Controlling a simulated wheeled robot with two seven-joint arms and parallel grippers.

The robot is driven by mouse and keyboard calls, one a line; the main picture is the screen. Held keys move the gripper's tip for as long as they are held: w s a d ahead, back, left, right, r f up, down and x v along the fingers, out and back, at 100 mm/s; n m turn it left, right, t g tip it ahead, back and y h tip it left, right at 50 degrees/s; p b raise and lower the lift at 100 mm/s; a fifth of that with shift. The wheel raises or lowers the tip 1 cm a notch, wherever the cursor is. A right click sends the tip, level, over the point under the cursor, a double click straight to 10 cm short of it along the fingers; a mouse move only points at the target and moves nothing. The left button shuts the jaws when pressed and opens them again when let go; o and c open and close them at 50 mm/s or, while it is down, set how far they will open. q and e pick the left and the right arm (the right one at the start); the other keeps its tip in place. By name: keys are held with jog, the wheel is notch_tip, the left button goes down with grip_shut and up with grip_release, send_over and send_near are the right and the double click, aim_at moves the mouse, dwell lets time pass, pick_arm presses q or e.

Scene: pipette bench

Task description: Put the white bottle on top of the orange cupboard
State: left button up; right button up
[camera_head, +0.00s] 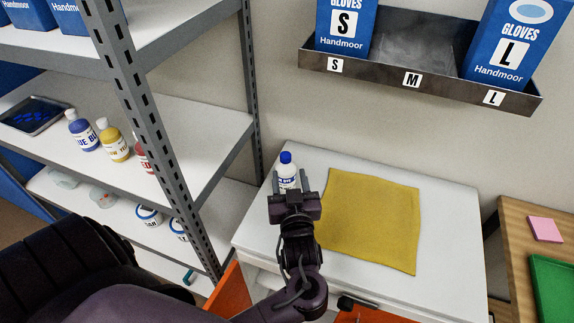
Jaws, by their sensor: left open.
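A white bottle with a blue cap (287,171) stands upright on the white top of the orange cupboard (447,211), near its back left. The cupboard's orange front shows at the bottom of the view. My left gripper (290,182) is open, with its two fingers at either side of the bottle's lower part. Whether the fingers touch the bottle cannot be told. The bottle's base is hidden behind the gripper. My right gripper is not in view.
A yellow cloth (370,215) lies on the cupboard top, right of the bottle. A metal shelf (212,135) with bottles and tubs stands left. A glove-box holder (420,75) hangs on the wall above. A wooden table (530,255) with a green tray stands right.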

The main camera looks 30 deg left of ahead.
pick_arm(q)
jog(key=v, duration=0.3)
jog(key=shift+s+d, duration=0.15)
jog(key=shift+s, duration=0.05)
dwell(0.4)
